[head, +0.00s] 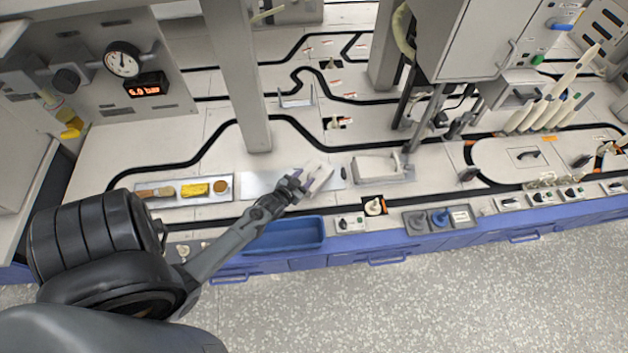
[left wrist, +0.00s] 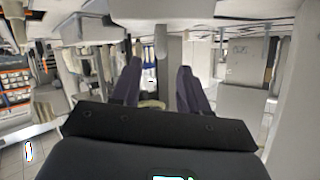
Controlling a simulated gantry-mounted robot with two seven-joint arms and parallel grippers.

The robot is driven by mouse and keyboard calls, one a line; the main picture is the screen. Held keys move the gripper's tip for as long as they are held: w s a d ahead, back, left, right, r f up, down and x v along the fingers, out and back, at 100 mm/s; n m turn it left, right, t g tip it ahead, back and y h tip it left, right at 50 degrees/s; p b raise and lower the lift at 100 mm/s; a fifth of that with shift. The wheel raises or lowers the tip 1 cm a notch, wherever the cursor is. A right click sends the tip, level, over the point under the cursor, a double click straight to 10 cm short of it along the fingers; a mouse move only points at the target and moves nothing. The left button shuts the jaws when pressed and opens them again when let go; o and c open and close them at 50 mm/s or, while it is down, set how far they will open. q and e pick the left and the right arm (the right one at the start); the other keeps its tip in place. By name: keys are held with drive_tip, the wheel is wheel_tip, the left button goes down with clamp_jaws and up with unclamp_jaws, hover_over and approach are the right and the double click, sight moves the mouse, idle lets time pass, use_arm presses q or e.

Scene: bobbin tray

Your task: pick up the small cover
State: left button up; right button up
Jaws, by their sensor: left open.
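My left gripper (head: 297,181) reaches in over the front of the bench, above the light metal plate (head: 255,184). It is open. A small pale, boxy piece (head: 319,176), which may be the small cover, is right at its fingertips; I cannot tell whether they touch. In the left wrist view the two dark fingers of my left gripper (left wrist: 158,78) stand apart. A small pale thing (left wrist: 152,103) shows low between them, too small to make out. My right gripper is in neither view.
A tray (head: 148,201) with a brush and yellow sponge lies left of the plate. A blue bin (head: 285,236) sits below at the front edge. A grey-white block (head: 378,168) stands to the right. A grey post (head: 240,80) rises behind the gripper.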

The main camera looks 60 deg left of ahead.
sight(312, 171)
use_arm(q)
drive_tip(key=shift+b+x, duration=0.6)
drive_tip(key=shift+x, duration=0.6)
drive_tip(key=b+x, duration=0.3)
drive_tip(key=x, duration=0.1)
drive_tip(key=shift+w+f, duration=0.15)
drive_tip(key=shift+f, duration=0.05)
drive_tip(key=shift+w+a, duration=0.25)
drive_tip(key=shift+w, duration=0.2)
drive_tip(key=shift+s, duration=0.15)
drive_tip(key=shift+c, duration=0.3)
clamp_jaws()
drive_tip(key=shift+r, duration=0.1)
